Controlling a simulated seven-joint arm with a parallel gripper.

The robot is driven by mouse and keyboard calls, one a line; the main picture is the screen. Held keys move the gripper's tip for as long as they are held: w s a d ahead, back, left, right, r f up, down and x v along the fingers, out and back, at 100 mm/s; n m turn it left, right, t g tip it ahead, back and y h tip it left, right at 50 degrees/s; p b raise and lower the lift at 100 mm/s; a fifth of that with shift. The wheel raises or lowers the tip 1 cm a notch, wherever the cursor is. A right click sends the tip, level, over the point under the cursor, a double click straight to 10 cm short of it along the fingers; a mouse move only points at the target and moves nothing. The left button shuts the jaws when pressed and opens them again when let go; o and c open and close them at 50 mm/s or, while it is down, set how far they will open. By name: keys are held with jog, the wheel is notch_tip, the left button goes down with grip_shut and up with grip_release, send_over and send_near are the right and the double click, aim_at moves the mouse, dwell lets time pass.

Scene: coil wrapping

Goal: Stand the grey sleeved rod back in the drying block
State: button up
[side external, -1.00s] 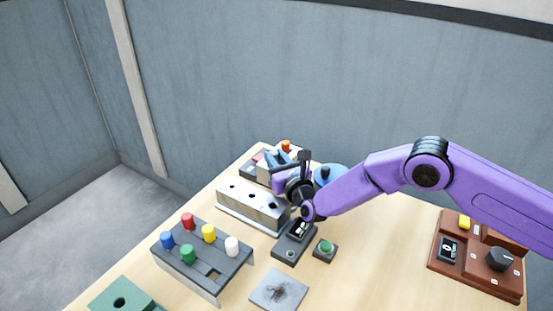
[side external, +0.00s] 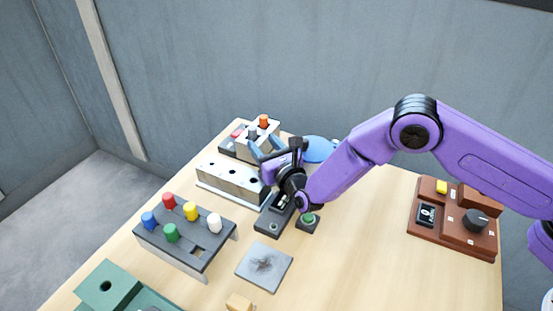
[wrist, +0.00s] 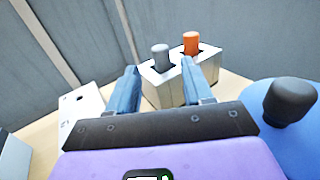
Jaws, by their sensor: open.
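The grey sleeved rod (side external: 252,134) stands upright in the pale block (side external: 258,149) at the back of the table, beside an orange rod (side external: 264,121). I take this block for the drying block. In the wrist view, the grey rod (wrist: 160,54), the orange rod (wrist: 191,42) and the pale block (wrist: 163,88) are beyond the fingertips. My gripper (side external: 266,146) is open, with its blue fingers spread in front of the block. In the wrist view my gripper (wrist: 161,69) has nothing held between its fingers. The rod's lower end is hidden in the block.
A metal block with holes (side external: 230,180) lies left of my gripper. A blue round thing with a dark knob (wrist: 290,110) is close on the right. A dark rack (side external: 185,240) holds coloured pegs. A brown control box (side external: 455,225) stands at the right.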

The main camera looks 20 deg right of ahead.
jog(key=s, duration=0.3)
jog(key=s+d, duration=0.1)
jog(key=s, duration=0.2)
jog(key=shift+s+d, duration=0.15)
dwell(0.3)
jog(key=s+d+r+m+g+h, duration=0.25)
jog(key=s+d+m, duration=0.2)
jog(key=d, duration=0.25)
jog(key=s+d+r+m+g+h, duration=0.25)
jog(key=d+r+m+h, duration=0.2)
jog(key=d, duration=0.25)
jog(key=s+d+r+m+g+h, duration=0.2)
jog(key=s+d+r+m, duration=0.15)
jog(key=d+m, duration=0.3)
jog(key=s+d+m+g+y, duration=0.2)
jog(key=s+d+m+g, duration=0.1)
jog(key=s, duration=0.6)
jog(key=s+d+m+g+y, duration=0.2)
jog(key=s+d+m+g, duration=0.1)
jog(key=s, duration=0.6)
jog(key=s+d+m+g+y, duration=0.2)
jog(key=s+d+m+g, duration=0.2)
jog(key=s, duration=0.5)
jog(key=shift+f, duration=0.2)
jog(key=shift+s, duration=0.1)
